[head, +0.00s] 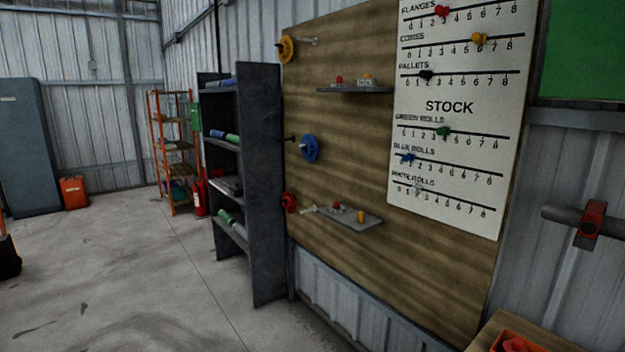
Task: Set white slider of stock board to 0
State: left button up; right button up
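The stock board (450,120) is a white panel on a wooden backboard at the right of the head view. It carries several numbered scales with coloured sliders. The white slider (419,189) sits on the lowest scale, labelled white rolls, at about 2 or just before it; the small print is blurred. The blue slider (408,158) is on the scale above, near its low end. The green slider (443,132) is near 3 on its own scale. Neither of my grippers shows in this view.
The wooden backboard (340,130) holds two small shelves and coloured discs on pegs. A dark shelf rack (265,180) stands left of it. A table with an orange bin (520,340) is at the lower right. Grey floor (120,280) is open at the left.

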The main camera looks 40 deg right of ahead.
aim_at(415, 189)
jog(key=u, duration=0.1)
jog(key=i, duration=1.85)
jog(key=z, duration=1.05)
jog(key=i, duration=1.1)
jog(key=z, duration=1.3)
jog(key=i, duration=0.25)
jog(key=z, duration=0.1)
